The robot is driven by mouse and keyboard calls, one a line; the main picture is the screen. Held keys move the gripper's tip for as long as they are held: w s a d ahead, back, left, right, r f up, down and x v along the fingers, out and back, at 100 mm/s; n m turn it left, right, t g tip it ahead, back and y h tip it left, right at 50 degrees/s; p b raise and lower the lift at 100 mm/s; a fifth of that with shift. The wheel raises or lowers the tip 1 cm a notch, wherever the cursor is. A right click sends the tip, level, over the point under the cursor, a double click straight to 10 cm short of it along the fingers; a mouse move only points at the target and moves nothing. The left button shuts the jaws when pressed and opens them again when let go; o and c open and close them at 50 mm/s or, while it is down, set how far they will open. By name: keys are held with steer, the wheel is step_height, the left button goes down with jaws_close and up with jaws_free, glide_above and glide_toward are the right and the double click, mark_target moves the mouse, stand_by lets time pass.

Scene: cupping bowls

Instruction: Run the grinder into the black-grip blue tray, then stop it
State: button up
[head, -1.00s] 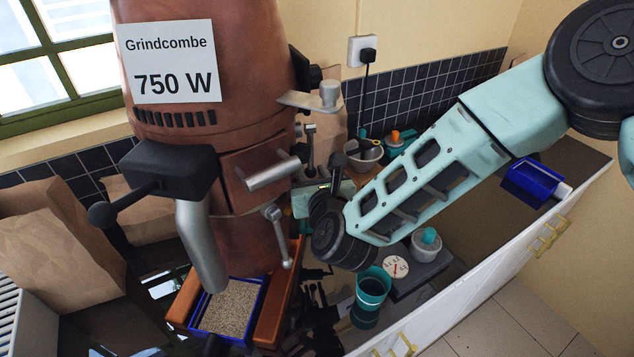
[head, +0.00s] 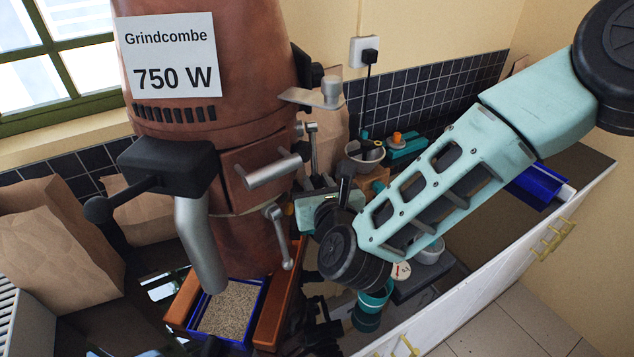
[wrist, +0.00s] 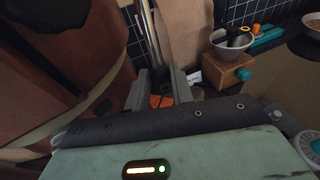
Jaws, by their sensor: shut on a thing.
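The copper-coloured grinder (head: 240,130), labelled Grindcombe 750 W, stands at the left of the head view. Its metal spout (head: 200,245) points down over a blue tray (head: 262,300) with a black grip (head: 212,345). The tray sits between wooden rails and holds a bed of light-brown grounds. My gripper (wrist: 160,90) is shut on an upright metal lever (wrist: 150,35) beside the grinder in the wrist view. An orange patch shows between the fingers; I cannot tell what it is. In the head view the fingertips are mostly hidden behind my arm.
A second blue tray (head: 538,186) with a pale grip lies at the counter's far right. A bowl (head: 364,156) stands behind my arm, and a teal cup (head: 368,308) stands in front. A scale (head: 402,271) is partly hidden. Paper bags (head: 50,240) stand left.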

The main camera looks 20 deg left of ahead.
steer(key=shift+s+d, duration=0.1)
steer(key=shift+s, duration=0.05)
steer(key=shift+r+v, duration=0.15)
steer(key=shift+v, duration=0.55)
steer(key=shift+r+v, duration=0.2)
steer(key=shift+v, duration=0.5)
steer(key=shift+s+d+r, duration=0.3)
steer(key=shift+s+r, duration=0.15)
steer(key=shift+r, duration=0.05)
steer(key=shift+s+d+r, duration=0.3)
steer(key=shift+s+r, duration=0.15)
steer(key=shift+r, duration=0.1)
